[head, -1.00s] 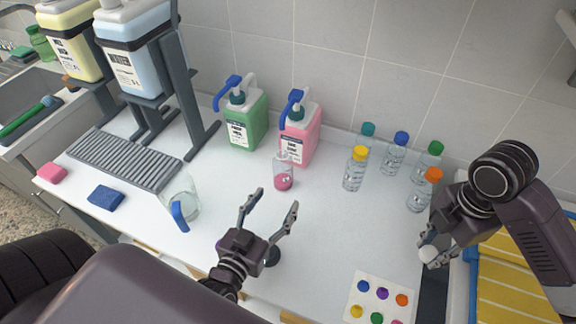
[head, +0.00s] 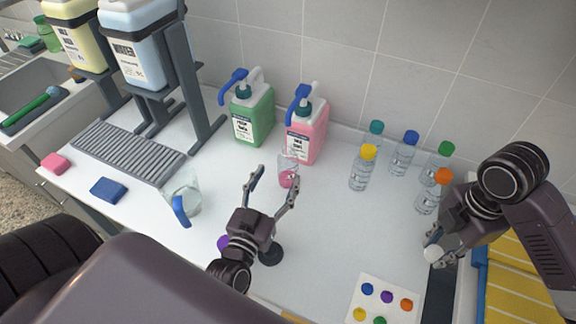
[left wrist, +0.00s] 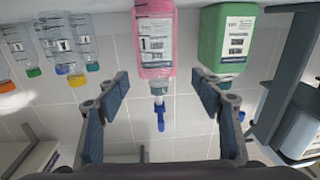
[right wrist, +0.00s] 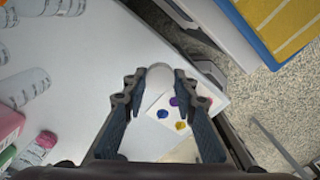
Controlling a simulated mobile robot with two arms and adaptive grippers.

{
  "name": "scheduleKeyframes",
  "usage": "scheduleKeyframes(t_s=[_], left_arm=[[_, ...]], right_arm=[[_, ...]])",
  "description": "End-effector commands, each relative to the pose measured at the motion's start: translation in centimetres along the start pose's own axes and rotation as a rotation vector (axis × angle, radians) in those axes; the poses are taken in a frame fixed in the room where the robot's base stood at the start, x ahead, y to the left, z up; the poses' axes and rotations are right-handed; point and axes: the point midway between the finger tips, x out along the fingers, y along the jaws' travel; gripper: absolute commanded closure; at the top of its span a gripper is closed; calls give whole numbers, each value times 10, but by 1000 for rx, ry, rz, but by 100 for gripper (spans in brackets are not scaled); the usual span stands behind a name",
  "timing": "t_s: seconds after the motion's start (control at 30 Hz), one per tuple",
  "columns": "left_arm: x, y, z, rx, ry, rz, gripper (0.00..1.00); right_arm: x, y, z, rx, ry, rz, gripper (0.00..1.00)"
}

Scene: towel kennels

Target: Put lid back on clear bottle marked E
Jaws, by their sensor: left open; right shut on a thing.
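A small clear open-topped bottle with pink liquid (head: 288,173) stands on the counter in front of the pink pump bottle. I cannot read a letter on it. My left gripper (head: 274,181) is open and empty, its fingers close to this bottle; whether they surround it I cannot tell. In the left wrist view the gripper (left wrist: 160,84) shows nothing between its fingers. My right gripper (head: 437,249) is shut on a small white rounded thing (head: 432,254), which may be a lid, at the counter's right side. It also shows between the fingertips in the right wrist view (right wrist: 160,78).
Several clear bottles with coloured caps, such as the yellow-capped one (head: 361,168), stand at the back right. Green (head: 252,115) and pink (head: 306,132) pump bottles stand behind. A glass jug (head: 188,192) is left, a spotted card (head: 383,289) front right.

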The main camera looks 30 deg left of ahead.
Motion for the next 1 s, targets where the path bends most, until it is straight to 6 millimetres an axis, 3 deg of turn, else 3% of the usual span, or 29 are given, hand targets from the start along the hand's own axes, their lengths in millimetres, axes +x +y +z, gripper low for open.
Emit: scheduleKeyframes(t_s=[0.2,0.63,1.0], left_arm=[[22,0,0,1,0,-1,39],[28,0,-1,1,1,0,39],[71,3,0,1,0,0,39]], right_arm=[[-5,0,0,0,0,0,81],[-6,0,0,0,0,0,81],[-17,0,0,0,0,0,81]])
